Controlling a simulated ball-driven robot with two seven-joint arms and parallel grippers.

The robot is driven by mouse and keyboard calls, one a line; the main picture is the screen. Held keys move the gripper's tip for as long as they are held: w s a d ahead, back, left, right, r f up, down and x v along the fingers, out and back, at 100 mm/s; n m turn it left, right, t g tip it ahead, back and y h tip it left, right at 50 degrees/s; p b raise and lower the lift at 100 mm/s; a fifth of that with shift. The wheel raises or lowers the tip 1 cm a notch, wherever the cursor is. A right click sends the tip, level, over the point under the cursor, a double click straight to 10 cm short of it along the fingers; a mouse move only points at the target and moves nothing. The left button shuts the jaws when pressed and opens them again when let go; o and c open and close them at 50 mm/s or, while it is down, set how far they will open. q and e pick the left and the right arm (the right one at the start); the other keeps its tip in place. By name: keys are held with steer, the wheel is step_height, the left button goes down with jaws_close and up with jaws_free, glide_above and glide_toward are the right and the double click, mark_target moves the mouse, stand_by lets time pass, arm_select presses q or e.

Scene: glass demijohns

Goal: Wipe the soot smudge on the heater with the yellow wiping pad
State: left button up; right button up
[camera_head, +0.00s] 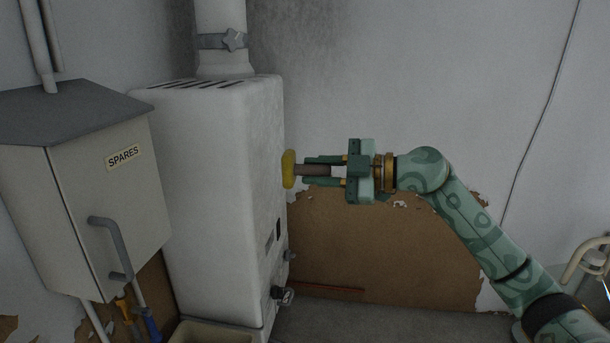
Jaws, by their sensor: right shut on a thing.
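The white heater (205,170) hangs in the middle left, with slots in its top and a flue pipe rising from it. The yellow wiping pad (288,169) has a grey-brown handle (315,170). My right gripper (312,170) comes in from the right and is shut on this handle, with the pad pointing left. The pad is at the heater's right edge; I cannot tell whether it touches. I cannot make out a distinct soot smudge; faint greyish shading shows on the heater's right part. My left gripper is not in view.
A grey box marked SPARES (90,190) with a bent handle stands left of the heater. Knobs (283,295) stick out low on the heater. A tray (210,334) lies below it.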

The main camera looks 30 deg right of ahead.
stand_by(0.3)
steer(key=shift+s+d+f+b, duration=0.1)
steer(key=shift+s+d+b, duration=0.45)
steer(key=shift+d, duration=0.3)
steer(key=shift+s+d, duration=0.35)
steer(key=shift+s, duration=0.05)
